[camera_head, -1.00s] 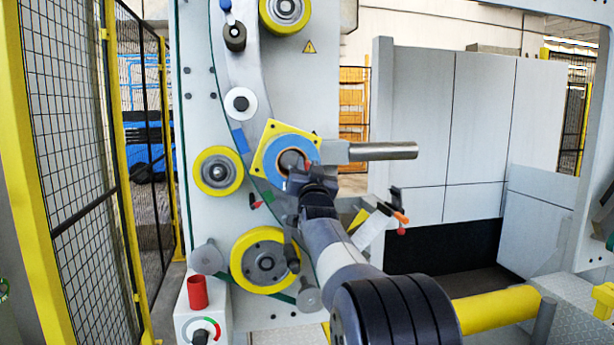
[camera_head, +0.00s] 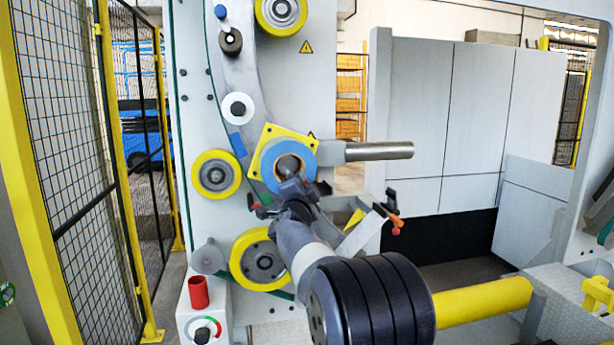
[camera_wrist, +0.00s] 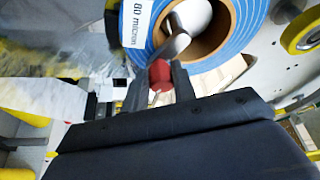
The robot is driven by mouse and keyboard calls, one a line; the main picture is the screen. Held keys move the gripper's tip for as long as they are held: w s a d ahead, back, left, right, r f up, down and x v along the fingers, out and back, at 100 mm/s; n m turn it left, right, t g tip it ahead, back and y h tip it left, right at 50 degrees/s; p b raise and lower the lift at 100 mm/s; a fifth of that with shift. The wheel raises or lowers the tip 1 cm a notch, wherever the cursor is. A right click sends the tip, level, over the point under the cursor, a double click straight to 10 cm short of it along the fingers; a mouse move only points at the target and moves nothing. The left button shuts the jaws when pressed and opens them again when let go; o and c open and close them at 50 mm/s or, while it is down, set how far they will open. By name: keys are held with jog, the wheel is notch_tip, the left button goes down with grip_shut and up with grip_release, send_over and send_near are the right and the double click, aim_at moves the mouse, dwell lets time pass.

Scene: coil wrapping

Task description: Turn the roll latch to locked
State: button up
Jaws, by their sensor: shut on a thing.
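The blue-wrapped roll (camera_head: 274,152) with its brown core sits on the machine's yellow square plate (camera_head: 264,138). In the wrist view the roll (camera_wrist: 138,58) fills the top, with a white hub (camera_wrist: 193,15) in its core. A metal latch lever (camera_wrist: 177,44) with a red knob (camera_wrist: 160,71) reaches out from the hub across the core. My gripper (camera_wrist: 159,84) is shut on the red knob, one finger on each side. In the head view my gripper (camera_head: 291,184) is in front of the roll's lower part and hides the knob. I cannot tell the latch's position from any marking.
Yellow rollers (camera_head: 216,174) stand left of and below the roll. A grey bar (camera_head: 378,151) sticks out to the right. A bracket with orange and red tips (camera_head: 396,222) is right of my arm. A red cylinder (camera_head: 198,293) stands on the dial box (camera_head: 205,328).

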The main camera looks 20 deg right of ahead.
jog(key=shift+w+a+f+m, duration=0.15)
jog(key=shift+a+f+m, duration=0.15)
jog(key=shift+a, duration=0.05)
dwell(0.3)
jog(key=o, duration=0.9)
jog(key=shift+w+a, duration=0.1)
jog(key=shift+r, duration=0.1)
jog(key=shift+g, duration=0.3)
jog(key=b+v, duration=0.2)
jog(key=v, duration=0.9)
